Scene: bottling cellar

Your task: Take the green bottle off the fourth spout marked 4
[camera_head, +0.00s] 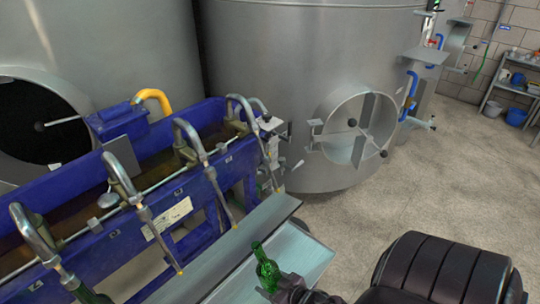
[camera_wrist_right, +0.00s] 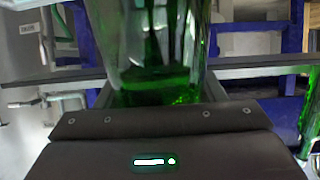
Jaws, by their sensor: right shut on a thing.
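My right gripper (camera_head: 279,284) is shut on a green bottle (camera_head: 264,266) at the bottom middle of the head view. The bottle is over the grey sloped tray (camera_head: 300,252), apart from the spout tubes, its neck tilted up and left. In the right wrist view the green glass (camera_wrist_right: 155,60) fills the top middle, in front of the gripper's dark body. Curved metal spouts (camera_head: 190,135) line the blue filler trough (camera_head: 75,215); I cannot read a number 4. My left gripper is out of view.
Large steel tanks (camera_head: 290,60) stand behind the filler, one with an open round hatch (camera_head: 355,130). A blue bucket (camera_head: 516,115) and shelf are at the far right. The floor (camera_head: 440,180) right of the filler is clear.

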